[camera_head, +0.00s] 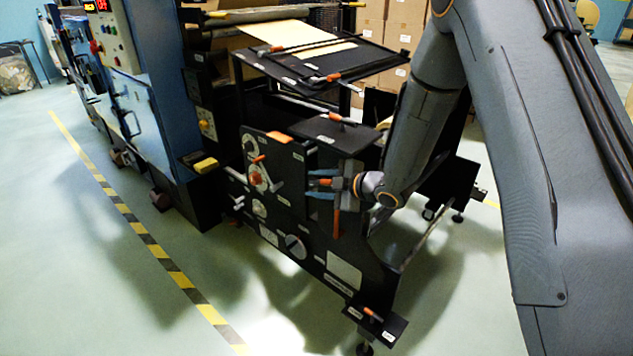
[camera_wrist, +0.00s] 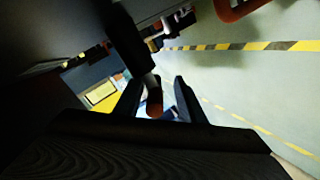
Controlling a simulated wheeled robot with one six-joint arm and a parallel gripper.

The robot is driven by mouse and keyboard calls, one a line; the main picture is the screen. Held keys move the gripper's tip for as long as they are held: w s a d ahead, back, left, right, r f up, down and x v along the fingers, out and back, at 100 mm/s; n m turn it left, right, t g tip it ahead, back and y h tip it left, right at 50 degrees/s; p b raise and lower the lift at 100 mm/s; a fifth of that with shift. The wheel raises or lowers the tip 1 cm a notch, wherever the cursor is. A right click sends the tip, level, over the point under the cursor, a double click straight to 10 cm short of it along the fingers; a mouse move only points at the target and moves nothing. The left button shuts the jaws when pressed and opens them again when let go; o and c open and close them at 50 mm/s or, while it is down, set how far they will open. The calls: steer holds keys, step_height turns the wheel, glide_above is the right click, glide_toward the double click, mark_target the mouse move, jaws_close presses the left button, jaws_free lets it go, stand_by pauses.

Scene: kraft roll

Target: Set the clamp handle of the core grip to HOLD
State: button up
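My gripper (camera_head: 318,184) is at the right part of the black side panel (camera_head: 285,215) in the head view, its blue fingers pointing left. In the wrist view my gripper (camera_wrist: 157,98) has its two fingers apart. A lever with a pale shaft and an orange end (camera_wrist: 154,103) shows between them, with a gap on the right side; whether a finger touches it is unclear. Which lever is the core grip's clamp handle cannot be told, as the labels are too small to read. An orange handle (camera_head: 336,220) hangs just below the gripper in the head view.
The panel also carries a round dial with an orange lever (camera_head: 257,178) and a grey knob (camera_head: 296,246). Above are a black plate with an orange handle (camera_head: 343,118) and a sloped tray (camera_head: 375,60). Open floor with a striped line (camera_head: 150,245) lies left.

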steer(key=shift+w+d+r, duration=0.1)
steer(key=shift+w+r, duration=0.05)
stand_by(0.3)
steer(key=shift+d+r, duration=0.15)
steer(key=shift+d, duration=0.05)
steer(key=v, duration=0.7)
steer(key=shift+s+d, duration=0.15)
steer(key=shift+s, duration=0.1)
